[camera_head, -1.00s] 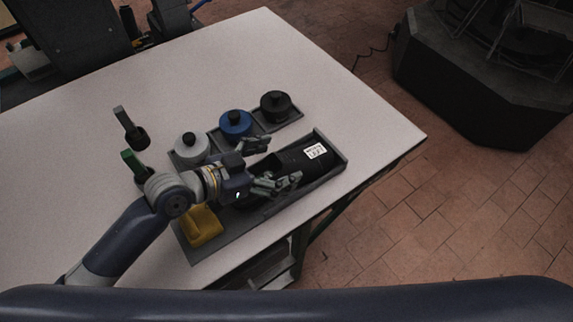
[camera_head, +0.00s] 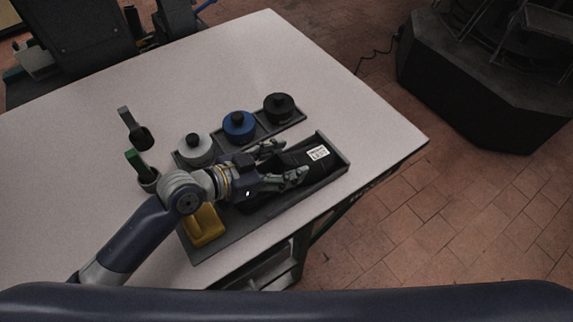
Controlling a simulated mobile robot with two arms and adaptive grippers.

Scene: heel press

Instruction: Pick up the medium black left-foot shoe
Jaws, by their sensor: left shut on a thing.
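A black shoe (camera_head: 325,167) with a white printed label lies in a dark grey tray (camera_head: 343,160) at the front right of the table. My left gripper (camera_head: 287,163) reaches over the tray from the left, with one finger on each side of the shoe, and is shut on it. The gripper hides part of the shoe, and the size print is too small to read. The shoe still appears to rest low in the tray. My right gripper does not show.
White (camera_head: 195,149), blue (camera_head: 239,126) and black (camera_head: 279,107) round containers stand in a rack behind the tray. A yellow object (camera_head: 204,226) lies left of the shoe. A green-handled tool (camera_head: 137,163) and a dark-handled one (camera_head: 131,123) stand further left. The table's far part is clear.

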